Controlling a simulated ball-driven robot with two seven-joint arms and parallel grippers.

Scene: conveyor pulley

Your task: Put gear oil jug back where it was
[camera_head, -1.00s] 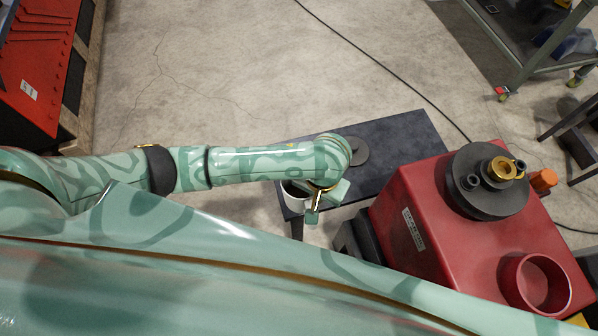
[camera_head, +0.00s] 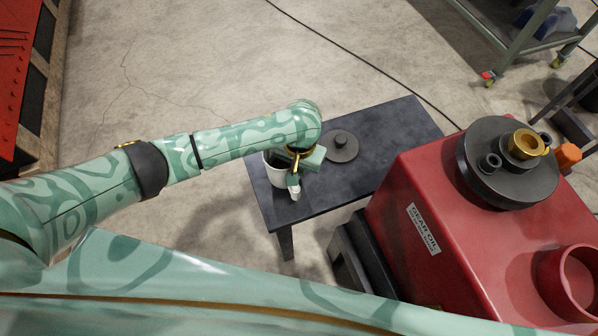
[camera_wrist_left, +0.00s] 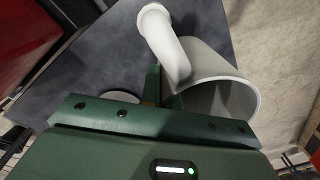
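The gear oil jug (camera_head: 274,171) is a white, open-topped vessel at the left end of the dark side table. In the left wrist view its wide mouth (camera_wrist_left: 222,98) is at the right, and a thick curved white tube (camera_wrist_left: 162,38) rises beside it. My left gripper (camera_head: 294,184) is at the jug's near right side. Its fingers (camera_wrist_left: 163,88) sit close together beside the tube and seem shut on the jug, though the contact is partly hidden. Whether the jug's base touches the table is hidden. My right gripper is not in view.
The dark side table (camera_head: 395,130) has a grey round lidded piece (camera_head: 340,146) beside the jug. A red gearbox marked GEAR OIL (camera_head: 425,231) with a dark flange and a red round opening (camera_head: 575,283) stands at the right. A wheeled cart (camera_head: 500,55) is behind.

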